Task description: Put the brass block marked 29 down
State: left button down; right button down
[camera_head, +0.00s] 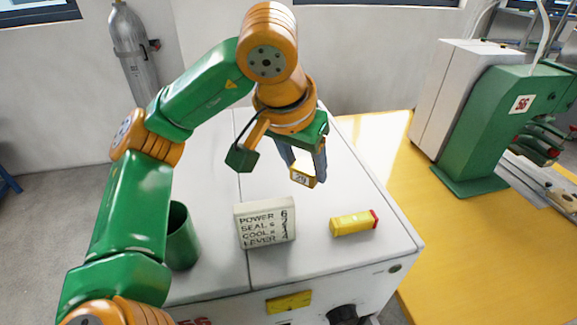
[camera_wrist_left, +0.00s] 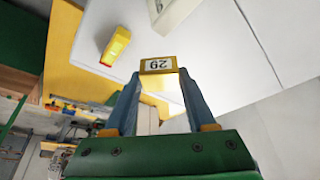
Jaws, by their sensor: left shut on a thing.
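The brass block marked 29 (camera_head: 301,179) is a small yellow block with a white number label. My left gripper (camera_head: 308,168) is shut on it and holds it over the white cabinet top (camera_head: 360,190). In the left wrist view the block (camera_wrist_left: 158,66) sits between the tips of the two blue-grey fingers, and its label appears upside down. The picture does not clearly show how high the block is above the top. My right gripper is not in view.
A white sign (camera_head: 265,224) with lettering stands on the cabinet top. A yellow block with a red end (camera_head: 352,223) lies to its right, and a green cup (camera_head: 182,240) stands left. A green machine (camera_head: 490,125) stands on the yellow surface (camera_head: 455,235) at right.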

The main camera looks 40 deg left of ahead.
pick_arm(q)
send_near(298, 188)
jog(key=w, duration=0.1)
jog(key=w+f, duration=0.1)
jog(key=shift+w+a+f, duration=0.1)
jog(key=shift+w+f, duration=0.25)
notch_tip(298, 188, down, 3)
jog(key=shift+w+a+r+p, duration=0.1)
jog(key=shift+w+p, duration=0.05)
jog(key=shift+p, duration=0.2)
jog(key=shift+f, duration=0.35)
jog(key=shift+s, duration=0.35)
jog(key=shift+w+f, duration=0.15)
jog(key=shift+f, duration=0.15)
jog(key=shift+c, duration=1.1)
grip_release()
jog(key=shift+r, duration=0.15)
